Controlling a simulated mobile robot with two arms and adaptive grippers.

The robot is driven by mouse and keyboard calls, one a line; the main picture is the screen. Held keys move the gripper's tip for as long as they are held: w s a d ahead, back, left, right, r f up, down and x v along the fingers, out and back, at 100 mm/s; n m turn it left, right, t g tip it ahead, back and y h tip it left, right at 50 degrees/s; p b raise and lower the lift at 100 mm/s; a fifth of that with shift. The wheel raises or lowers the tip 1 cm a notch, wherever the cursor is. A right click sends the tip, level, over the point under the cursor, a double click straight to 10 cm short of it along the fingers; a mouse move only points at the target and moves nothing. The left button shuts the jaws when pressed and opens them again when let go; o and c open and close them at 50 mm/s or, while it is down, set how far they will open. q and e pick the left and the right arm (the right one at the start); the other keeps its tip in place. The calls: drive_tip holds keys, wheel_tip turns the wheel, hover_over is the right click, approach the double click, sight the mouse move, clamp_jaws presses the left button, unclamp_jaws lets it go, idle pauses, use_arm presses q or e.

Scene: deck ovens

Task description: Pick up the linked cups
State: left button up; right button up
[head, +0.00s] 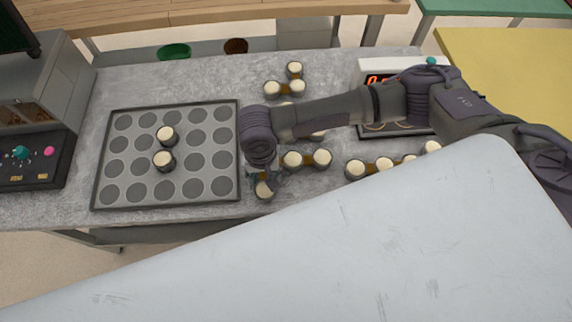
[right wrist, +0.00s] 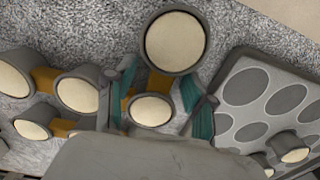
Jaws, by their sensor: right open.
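Pale-topped dark cups joined by orange-brown links lie in several groups on the grey counter. My right gripper (head: 262,178) points down at the group just right of the tray. In the right wrist view its teal fingers (right wrist: 160,92) are apart, either side of an orange link. A larger-looking cup (right wrist: 175,42) is beyond the fingertips and another cup (right wrist: 152,109) is between the fingers. In the head view one cup of this group (head: 265,190) shows below the gripper; the rest is hidden by it. Whether the fingers touch the cups I cannot tell. My left gripper is out of view.
A dark tray (head: 97,180) with round recesses lies left of the gripper, holding two cups (head: 164,161). Linked cups (head: 307,160) stand close on the right, others (head: 285,88) behind. A device with a red display (head: 361,68) is at the back right. A pale panel (head: 330,260) covers the foreground.

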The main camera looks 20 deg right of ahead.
drive_tip(key=shift+f, duration=0.15)
drive_tip(key=shift+c, duration=0.2)
clamp_jaws()
drive_tip(key=shift+r, duration=0.2)
